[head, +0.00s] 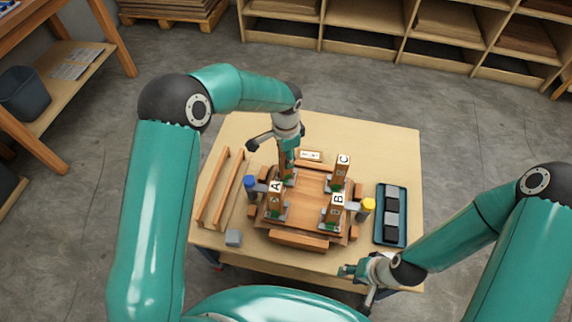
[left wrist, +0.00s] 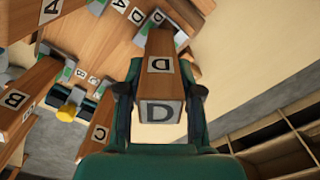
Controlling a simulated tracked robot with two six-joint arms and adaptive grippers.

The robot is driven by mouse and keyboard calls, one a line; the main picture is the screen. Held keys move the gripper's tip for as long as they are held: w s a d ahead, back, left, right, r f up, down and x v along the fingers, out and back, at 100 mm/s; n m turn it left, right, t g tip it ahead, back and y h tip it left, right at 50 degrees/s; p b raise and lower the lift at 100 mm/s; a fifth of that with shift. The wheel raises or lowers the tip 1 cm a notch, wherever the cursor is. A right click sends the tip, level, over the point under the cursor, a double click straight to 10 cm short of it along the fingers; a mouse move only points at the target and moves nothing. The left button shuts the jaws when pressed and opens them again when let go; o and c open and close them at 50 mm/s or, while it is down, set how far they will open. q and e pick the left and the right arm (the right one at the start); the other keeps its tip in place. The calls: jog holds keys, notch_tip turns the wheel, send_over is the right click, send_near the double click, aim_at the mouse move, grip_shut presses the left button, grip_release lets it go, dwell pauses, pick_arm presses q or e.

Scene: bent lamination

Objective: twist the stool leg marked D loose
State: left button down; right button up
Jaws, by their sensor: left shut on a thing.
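The stool leg marked D (left wrist: 160,79) stands between the two fingers of my left gripper (left wrist: 160,100), which is shut on it, in the left wrist view. In the head view my left gripper (head: 287,150) is over the back left corner of the upturned stool (head: 300,202) and mostly hides leg D. The other legs stand upright: leg A (head: 275,202), leg B (head: 337,212) and leg C (head: 342,172). My right gripper (head: 356,272) is at the table's front edge, apart from the stool; its fingers are too small to tell open from shut.
The stool lies on a wooden table (head: 370,140) between a blue-topped clamp (head: 250,183) and a yellow-topped one (head: 368,206). Wooden strips (head: 213,190) lie left, a grey block (head: 233,238) front left, a dark tray (head: 404,215) right. The table's back right is clear.

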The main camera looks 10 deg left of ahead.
pick_arm(q)
jog(key=shift+f+n+b, duration=0.1)
jog(key=shift+n+b, duration=0.6)
jog(key=shift+n, duration=0.2)
jog(key=shift+n+b, duration=0.3)
jog(key=shift+n, duration=0.4)
jog(key=shift+n, duration=0.4)
